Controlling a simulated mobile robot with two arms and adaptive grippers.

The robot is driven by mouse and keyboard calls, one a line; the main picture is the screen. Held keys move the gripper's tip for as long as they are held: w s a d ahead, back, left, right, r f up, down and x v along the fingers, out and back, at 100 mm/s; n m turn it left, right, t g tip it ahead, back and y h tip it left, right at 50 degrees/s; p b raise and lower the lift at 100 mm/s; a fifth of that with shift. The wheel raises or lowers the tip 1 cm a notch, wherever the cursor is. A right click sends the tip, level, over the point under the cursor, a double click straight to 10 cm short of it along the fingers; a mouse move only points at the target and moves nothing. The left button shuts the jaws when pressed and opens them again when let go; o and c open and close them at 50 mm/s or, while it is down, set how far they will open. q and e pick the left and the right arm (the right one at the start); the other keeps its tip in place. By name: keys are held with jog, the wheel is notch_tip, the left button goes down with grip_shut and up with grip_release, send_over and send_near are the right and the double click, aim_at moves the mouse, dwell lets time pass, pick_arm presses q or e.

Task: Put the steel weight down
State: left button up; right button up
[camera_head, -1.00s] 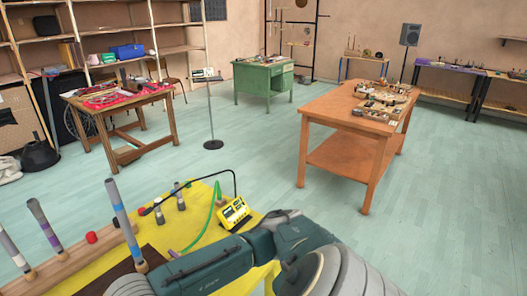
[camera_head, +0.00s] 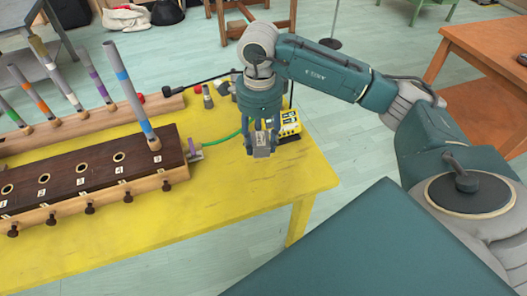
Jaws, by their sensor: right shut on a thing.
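My right gripper (camera_head: 262,148) points down over the yellow table (camera_head: 235,190), to the right of the dark wooden rack. It is shut on the steel weight (camera_head: 262,142), a small grey block between its fingertips. The weight looks held above the tabletop, though the exact gap is hard to tell. My left gripper is not in view.
A dark wooden rack (camera_head: 85,180) with numbered holes holds an upright blue-banded tube (camera_head: 131,92). More banded tubes stand behind it. A yellow meter (camera_head: 288,124) with a green cable (camera_head: 222,139) sits behind the gripper. The tabletop's front right is clear.

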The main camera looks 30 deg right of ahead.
jog(key=w+d+r+m+b, duration=0.3)
jog(key=w+d+r+m, duration=0.15)
jog(key=m, duration=1.05)
send_over(263, 160)
notch_tip(263, 160, down, 14)
jog(key=shift+r, duration=0.25)
notch_tip(263, 160, down, 4)
jog(key=shift+f, duration=0.4)
jog(key=shift+f, duration=0.1)
jog(key=o, duration=1.4)
